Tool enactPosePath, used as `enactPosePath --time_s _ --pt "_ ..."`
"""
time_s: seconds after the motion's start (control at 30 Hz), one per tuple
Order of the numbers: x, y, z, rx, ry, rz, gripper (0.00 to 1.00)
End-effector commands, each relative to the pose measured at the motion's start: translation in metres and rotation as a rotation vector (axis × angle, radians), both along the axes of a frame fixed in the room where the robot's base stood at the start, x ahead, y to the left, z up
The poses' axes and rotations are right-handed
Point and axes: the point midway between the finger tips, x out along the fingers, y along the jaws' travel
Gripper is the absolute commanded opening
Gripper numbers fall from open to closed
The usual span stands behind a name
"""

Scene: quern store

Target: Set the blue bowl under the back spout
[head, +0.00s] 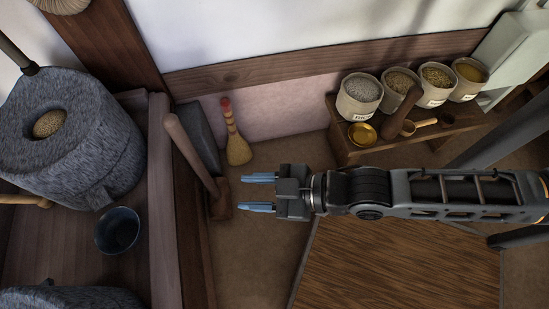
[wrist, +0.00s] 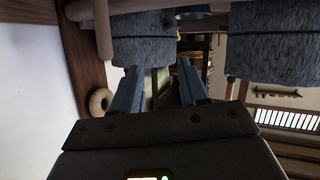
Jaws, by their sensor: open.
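The blue bowl (head: 118,231) stands upright and looks empty on the wooden bench at the left. It is just in front of the spout (head: 99,196) of the back stone quern (head: 75,150); I cannot tell whether any of it lies beneath the spout. The front quern (head: 70,298) is cut off at the bottom left. My gripper (head: 242,193) is open and empty, right of the bench and well apart from the bowl, its fingers pointing left. In the wrist view the open fingers (wrist: 160,72) point towards two stone querns, with a dark bluish shape, perhaps the bowl, between them.
A raised wooden bench edge (head: 163,200) and a leaning mallet (head: 194,155) stand between my gripper and the bowl. A small broom (head: 236,140) leans by the wall. A low shelf (head: 348,152) with several grain sacks is behind my arm. A wooden board (head: 395,265) lies in front.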

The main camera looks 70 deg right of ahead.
Motion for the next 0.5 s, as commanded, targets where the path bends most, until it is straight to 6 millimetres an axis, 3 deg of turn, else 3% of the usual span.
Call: enactPosePath --time_s 0.03,0.2,0.33,0.5 --pt "-0.022 -0.009 0.013 0.013 0.001 -0.04 0.44" --pt "-0.074 -0.022 0.066 0.08 -0.025 -0.156 0.44" --pt "-0.099 -0.024 0.101 0.124 -0.044 -0.224 0.44" --pt "-0.112 -0.023 0.126 0.155 -0.06 -0.27 0.44"
